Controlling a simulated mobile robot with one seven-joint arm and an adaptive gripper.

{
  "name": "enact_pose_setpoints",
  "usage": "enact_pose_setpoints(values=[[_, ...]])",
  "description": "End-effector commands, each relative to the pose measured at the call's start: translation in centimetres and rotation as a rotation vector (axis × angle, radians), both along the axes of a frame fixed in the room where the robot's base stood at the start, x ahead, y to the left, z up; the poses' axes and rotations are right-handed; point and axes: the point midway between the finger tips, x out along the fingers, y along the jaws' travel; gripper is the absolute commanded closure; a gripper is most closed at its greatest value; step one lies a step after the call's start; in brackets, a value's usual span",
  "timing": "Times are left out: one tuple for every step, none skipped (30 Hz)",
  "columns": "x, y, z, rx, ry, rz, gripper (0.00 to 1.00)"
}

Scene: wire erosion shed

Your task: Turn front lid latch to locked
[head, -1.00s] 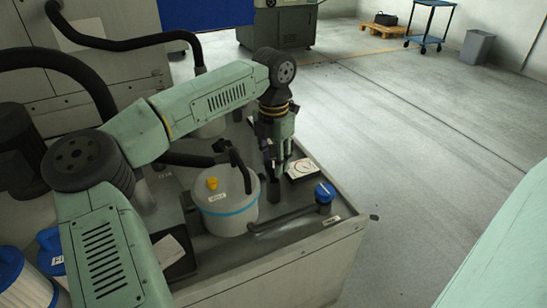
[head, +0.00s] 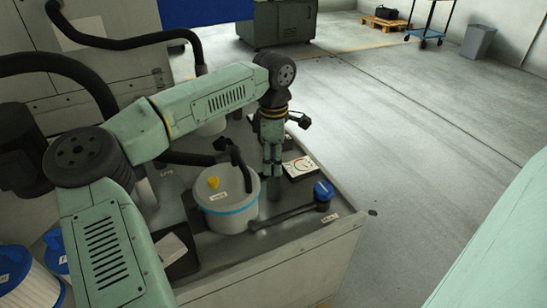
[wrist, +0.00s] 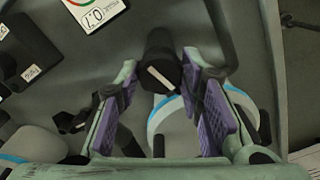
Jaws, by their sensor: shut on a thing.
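My gripper (head: 272,172) points straight down over the machine top, just right of a white canister with a blue band (head: 231,207). In the wrist view, its two purple-padded fingers (wrist: 160,105) stand on either side of a dark upright knob with a white bar mark (wrist: 159,72), which I take for the front lid latch. The gripper is shut on it. In the head view the dark post (head: 273,190) shows under the fingertips. The fingers partly hide the contact, and I cannot read a locked mark.
A gauge card (head: 299,167) lies right of the gripper, and a blue cap (head: 323,190) stands near the machine's front right corner. Open floor lies right.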

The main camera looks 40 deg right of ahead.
Motion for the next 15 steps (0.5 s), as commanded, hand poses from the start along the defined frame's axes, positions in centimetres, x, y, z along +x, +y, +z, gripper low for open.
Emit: enact_pose_setpoints(values=[[-0.04, -0.09, 0.12, -0.003, 0.000, -0.035, 0.94], [-0.04, -0.09, 0.12, -0.003, 0.000, -0.057, 0.94], [-0.04, -0.09, 0.11, -0.003, 0.000, -0.085, 0.94], [-0.04, -0.09, 0.11, -0.003, 0.000, -0.104, 0.94], [-0.04, -0.09, 0.10, -0.003, 0.000, -0.122, 0.94], [-0.04, -0.09, 0.10, -0.003, 0.000, -0.146, 0.94], [-0.04, -0.09, 0.09, -0.003, 0.000, -0.161, 0.94], [-0.04, -0.09, 0.09, -0.003, 0.000, -0.176, 0.94], [-0.05, -0.08, 0.08, -0.003, 0.000, -0.194, 0.94], [-0.05, -0.08, 0.08, -0.004, 0.001, -0.206, 0.94], [-0.05, -0.08, 0.08, -0.003, 0.000, -0.216, 0.94], [-0.05, -0.08, 0.07, -0.003, 0.000, -0.230, 0.94], [-0.05, -0.09, 0.07, -0.003, 0.000, -0.238, 0.94], [-0.05, -0.09, 0.06, -0.003, 0.000, -0.246, 0.94], [-0.05, -0.09, 0.06, -0.003, 0.000, -0.255, 0.94]])
